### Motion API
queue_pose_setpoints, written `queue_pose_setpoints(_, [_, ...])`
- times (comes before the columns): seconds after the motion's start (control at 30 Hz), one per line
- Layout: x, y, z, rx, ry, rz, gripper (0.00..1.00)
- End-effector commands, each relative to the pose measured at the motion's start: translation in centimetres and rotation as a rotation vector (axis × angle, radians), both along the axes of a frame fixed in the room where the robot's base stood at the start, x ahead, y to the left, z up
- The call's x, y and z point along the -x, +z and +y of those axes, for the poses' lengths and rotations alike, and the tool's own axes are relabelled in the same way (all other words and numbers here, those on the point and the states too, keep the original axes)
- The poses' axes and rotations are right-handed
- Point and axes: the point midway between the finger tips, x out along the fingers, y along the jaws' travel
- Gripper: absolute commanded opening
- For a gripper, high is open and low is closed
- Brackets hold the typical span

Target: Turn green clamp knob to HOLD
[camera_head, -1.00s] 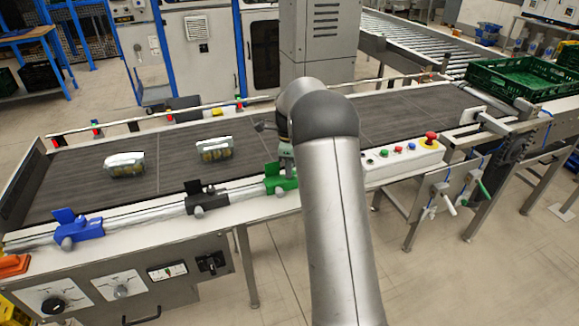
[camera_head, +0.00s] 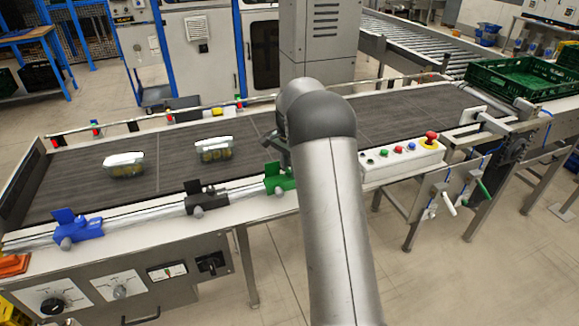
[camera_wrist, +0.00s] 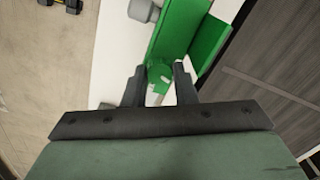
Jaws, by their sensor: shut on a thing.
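The green clamp (camera_head: 277,178) sits on the rail along the belt's near edge, partly hidden behind my arm. In the wrist view the green clamp body (camera_wrist: 180,30) fills the top middle, beside the dark belt. My gripper (camera_wrist: 162,84) has its two dark fingers shut on the green clamp knob (camera_wrist: 158,72), at the near end of the clamp. Pale marks show between the fingers, too small to read. In the head view my gripper is mostly hidden by my arm.
A black clamp (camera_head: 207,199) and a blue clamp (camera_head: 77,229) sit on the same rail to the left. Two wrapped packs (camera_head: 124,165) lie on the conveyor belt (camera_head: 400,110). A button panel (camera_head: 403,157) with a red stop button is at right. A green crate (camera_head: 525,77) stands far right.

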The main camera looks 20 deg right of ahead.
Motion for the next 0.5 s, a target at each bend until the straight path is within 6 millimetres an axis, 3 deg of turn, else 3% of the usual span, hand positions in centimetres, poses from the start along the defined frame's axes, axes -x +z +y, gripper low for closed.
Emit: queue_pose_setpoints(0.5, [-0.08, 0.21, 0.02, 0.001, 0.306, -0.004, 0.02])
